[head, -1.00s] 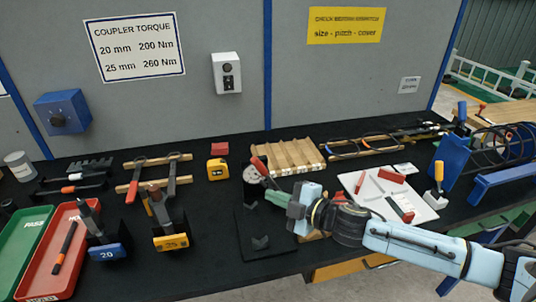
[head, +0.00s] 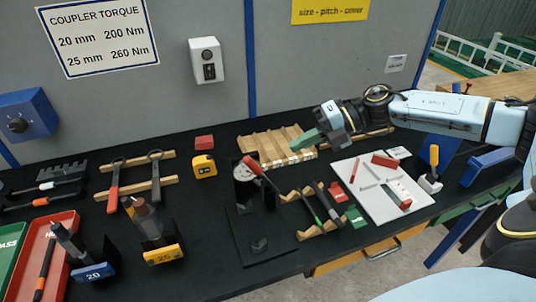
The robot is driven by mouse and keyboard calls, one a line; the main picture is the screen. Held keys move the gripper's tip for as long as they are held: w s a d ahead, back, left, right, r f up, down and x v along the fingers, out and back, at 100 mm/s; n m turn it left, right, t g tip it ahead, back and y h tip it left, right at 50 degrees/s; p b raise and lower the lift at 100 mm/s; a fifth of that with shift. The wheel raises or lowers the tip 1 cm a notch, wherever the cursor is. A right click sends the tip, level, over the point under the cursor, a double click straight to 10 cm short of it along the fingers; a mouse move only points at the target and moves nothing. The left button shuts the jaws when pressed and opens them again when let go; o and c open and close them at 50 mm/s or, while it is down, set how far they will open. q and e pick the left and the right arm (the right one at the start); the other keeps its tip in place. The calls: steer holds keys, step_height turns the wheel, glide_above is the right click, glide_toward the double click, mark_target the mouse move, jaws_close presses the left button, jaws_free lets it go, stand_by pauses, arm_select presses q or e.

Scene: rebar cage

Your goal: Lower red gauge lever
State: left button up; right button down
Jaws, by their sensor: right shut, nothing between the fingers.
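The gauge (head: 242,173) is a pale round dial on a dark stand at the middle of the black table. Its red lever (head: 257,168) slants across the dial's upper right side, from upper left down to the right. My right gripper (head: 303,141) is shut and empty. It is raised to the right of and beyond the gauge, apart from the lever, near the slatted wooden rack. My left gripper is not in view.
A wooden rack (head: 270,144) lies behind the gauge. A wooden holder with thin tools (head: 318,209) and a white board (head: 372,192) with red blocks stand to the right. A yellow tape measure (head: 204,167) is to the left. The dark plate (head: 262,247) before the gauge has bare room.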

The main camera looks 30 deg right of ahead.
mark_target(255, 163)
steer(key=p+x, duration=0.1)
steer(key=x, duration=0.8)
steer(key=shift+p, duration=0.35)
steer(key=shift+w+a+p, duration=0.2)
steer(key=shift+a+p, duration=0.55)
steer(key=shift+a, duration=0.05)
steer(key=s+f+p+x, duration=0.1)
steer(key=s+p+x, duration=0.1)
steer(key=x, duration=1)
steer(key=shift+a+f+p, duration=0.2)
steer(key=shift+f+p, duration=0.15)
steer(key=shift+f, duration=0.05)
